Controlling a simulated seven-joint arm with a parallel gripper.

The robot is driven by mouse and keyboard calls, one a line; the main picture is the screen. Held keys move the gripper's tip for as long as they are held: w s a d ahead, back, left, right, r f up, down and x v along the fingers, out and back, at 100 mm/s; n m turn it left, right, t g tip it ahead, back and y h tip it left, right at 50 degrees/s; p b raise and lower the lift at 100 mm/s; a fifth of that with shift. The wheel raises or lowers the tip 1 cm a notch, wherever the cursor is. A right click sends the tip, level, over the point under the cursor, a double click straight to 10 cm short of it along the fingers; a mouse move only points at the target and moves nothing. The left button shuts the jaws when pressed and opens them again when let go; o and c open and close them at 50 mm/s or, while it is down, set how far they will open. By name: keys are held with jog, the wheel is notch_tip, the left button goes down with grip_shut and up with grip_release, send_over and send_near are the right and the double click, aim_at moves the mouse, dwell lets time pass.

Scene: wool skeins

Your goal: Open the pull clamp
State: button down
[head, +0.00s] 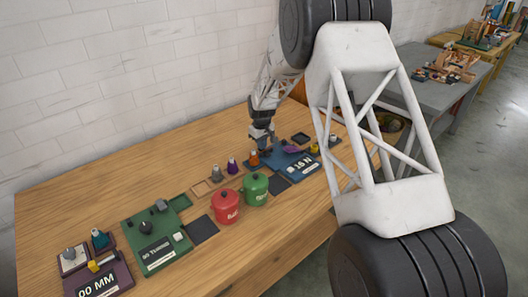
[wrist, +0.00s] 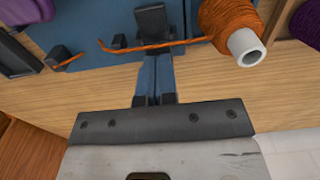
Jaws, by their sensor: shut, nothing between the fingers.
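A blue board (head: 292,166) with a "16 N" label lies on the table in the head view. It also fills the top of the wrist view (wrist: 95,25). A dark block that looks like the pull clamp (wrist: 150,20) stands on the board, with an orange strand (wrist: 180,44) crossing just below it. The strand runs from an orange skein (wrist: 222,22) on a white tube. A smaller dark block (wrist: 60,54) at left has a short orange piece at it. My gripper (wrist: 155,68) is shut and empty, close to the strand and clamp. I cannot tell whether they touch.
A green pot (head: 255,190) and a red pot (head: 226,208) stand left of the board. Further left are a green board (head: 152,240) and a purple board (head: 112,275). A wall (head: 110,90) rises behind the table; bare wood (head: 120,195) lies before it.

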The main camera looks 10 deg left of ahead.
jog(key=shift+f, duration=0.35)
dwell(0.3)
jog(key=shift+r, duration=3.5)
jog(key=shift+r, duration=0.1)
